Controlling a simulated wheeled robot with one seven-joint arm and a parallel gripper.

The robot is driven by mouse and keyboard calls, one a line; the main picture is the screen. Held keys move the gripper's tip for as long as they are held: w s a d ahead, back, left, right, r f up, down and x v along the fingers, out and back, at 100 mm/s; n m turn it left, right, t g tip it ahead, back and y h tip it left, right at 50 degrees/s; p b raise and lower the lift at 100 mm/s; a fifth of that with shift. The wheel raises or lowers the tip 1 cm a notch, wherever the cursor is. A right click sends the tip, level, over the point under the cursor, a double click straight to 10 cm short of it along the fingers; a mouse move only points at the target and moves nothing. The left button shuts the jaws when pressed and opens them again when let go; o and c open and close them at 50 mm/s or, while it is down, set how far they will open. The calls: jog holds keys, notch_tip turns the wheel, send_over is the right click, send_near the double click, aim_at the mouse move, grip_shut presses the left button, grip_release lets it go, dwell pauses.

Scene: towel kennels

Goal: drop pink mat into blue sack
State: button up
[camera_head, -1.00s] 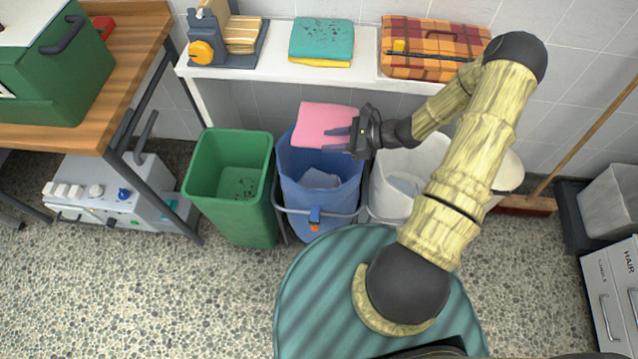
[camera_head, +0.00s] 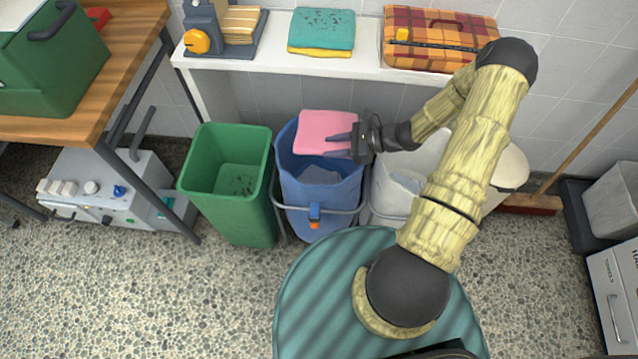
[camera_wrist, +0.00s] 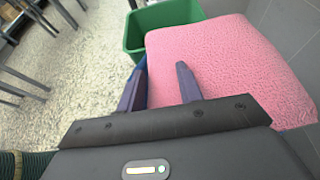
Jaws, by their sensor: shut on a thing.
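The pink mat (camera_head: 322,129) is a folded, soft-looking square. My gripper (camera_head: 338,145) is shut on its right side and holds it over the back part of the blue sack's mouth. The blue sack (camera_head: 318,200) hangs open in a metal frame, with a pale cloth visible inside. In the wrist view the mat (camera_wrist: 225,65) fills the upper right, beyond the fingers of my gripper (camera_wrist: 160,80). The mat hides most of the blue sack there.
A green bin (camera_head: 228,190) stands left of the blue sack, and a white sack (camera_head: 405,175) stands right of it, partly behind my arm. Behind is a white shelf (camera_head: 275,66) with folded teal and yellow towels (camera_head: 322,30) and a plaid case (camera_head: 438,42).

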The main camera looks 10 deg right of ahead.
jog(key=shift+w+f+b, duration=0.1)
jog(key=shift+f+b, duration=0.3)
jog(key=shift+f, duration=0.35)
jog(key=o, duration=1.1)
jog(key=shift+c, duration=0.2)
jog(key=v, duration=1.7)
jog(key=shift+d+p, duration=0.2)
jog(key=shift+p, duration=0.2)
jog(key=shift+r, duration=0.1)
